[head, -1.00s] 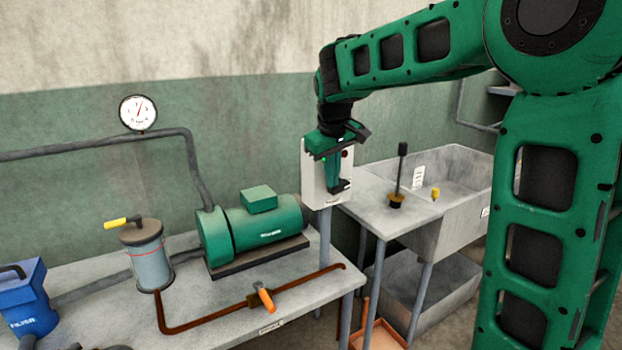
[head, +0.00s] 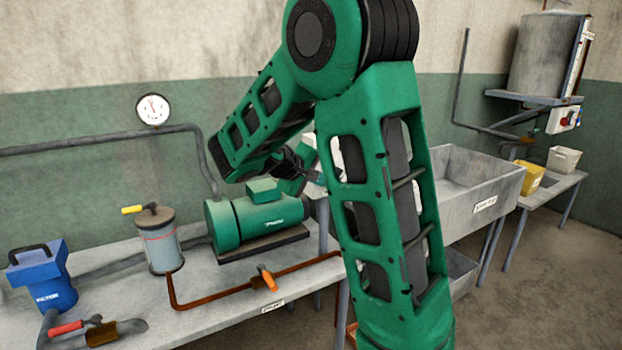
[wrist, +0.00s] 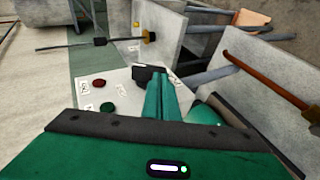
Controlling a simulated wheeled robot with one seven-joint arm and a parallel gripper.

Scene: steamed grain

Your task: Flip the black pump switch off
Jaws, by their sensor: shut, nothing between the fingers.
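In the wrist view, the pale switch box (wrist: 122,86) carries a dark red round button or lamp (wrist: 99,82), a dark green one (wrist: 107,107) and small white labels. My gripper (wrist: 152,76) is shut and empty, its green fingers and black tips over the right part of the box face. I cannot tell whether the tips touch it. The black pump switch cannot be told apart from the black tips there. In the head view, my arm hides most of the box (head: 337,155), and my gripper (head: 312,182) shows only partly in front of it.
The green pump (head: 262,218) stands on the bench left of the box, with a grey canister (head: 160,246) and blue filter unit (head: 42,272). An orange-handled valve (head: 267,280) sits on the copper pipe. A concrete sink (head: 470,200) is to the right.

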